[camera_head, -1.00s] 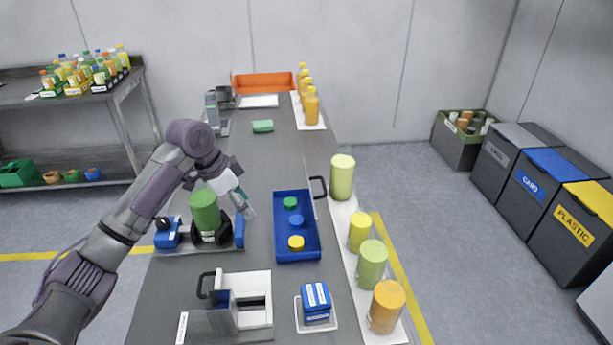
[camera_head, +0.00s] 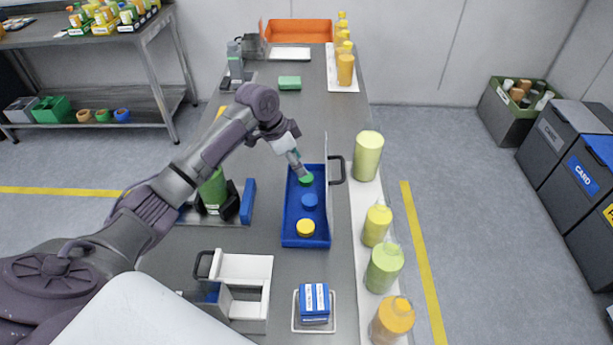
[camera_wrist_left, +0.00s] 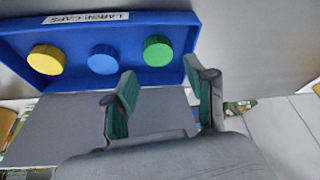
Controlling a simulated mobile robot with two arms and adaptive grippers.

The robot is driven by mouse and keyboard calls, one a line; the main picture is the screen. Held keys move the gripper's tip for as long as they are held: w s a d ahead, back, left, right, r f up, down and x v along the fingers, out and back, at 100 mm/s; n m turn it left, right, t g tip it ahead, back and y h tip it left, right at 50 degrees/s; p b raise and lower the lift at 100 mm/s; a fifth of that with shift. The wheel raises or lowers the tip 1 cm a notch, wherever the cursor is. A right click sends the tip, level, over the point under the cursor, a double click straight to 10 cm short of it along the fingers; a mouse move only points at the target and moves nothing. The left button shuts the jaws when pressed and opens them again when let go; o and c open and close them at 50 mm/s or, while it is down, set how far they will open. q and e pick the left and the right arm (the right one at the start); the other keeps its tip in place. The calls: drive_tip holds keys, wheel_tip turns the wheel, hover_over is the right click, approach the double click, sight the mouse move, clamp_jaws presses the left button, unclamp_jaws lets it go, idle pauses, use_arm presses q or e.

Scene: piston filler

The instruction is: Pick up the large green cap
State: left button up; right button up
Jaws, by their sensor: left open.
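The large green cap (camera_head: 306,180) lies at the far end of a blue tray (camera_head: 291,240), in line with a blue cap (camera_head: 310,201) and a yellow cap (camera_head: 306,228). In the left wrist view the green cap (camera_wrist_left: 157,50) sits at the right end of the tray, whose label reads "LARGE CAPS". My left gripper (camera_head: 298,170) is just above the green cap and partly covers it in the head view. In the wrist view its two fingers (camera_wrist_left: 160,78) are spread, pointing toward the green cap, with nothing between them. My right gripper is not in view.
A clear panel with a dark handle (camera_head: 336,170) stands along the tray's right side. Bottles, including a light green one (camera_head: 368,157), line the bench's right edge. A green bottle (camera_head: 213,190) in a dark holder stands left, partly behind my arm.

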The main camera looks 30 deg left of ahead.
sight(306, 177)
use_arm(q)
drive_tip(key=shift+p+x, duration=0.7)
drive_tip(key=shift+x, duration=2.15)
drive_tip(key=shift+s, duration=0.15)
drive_tip(key=c, duration=0.5)
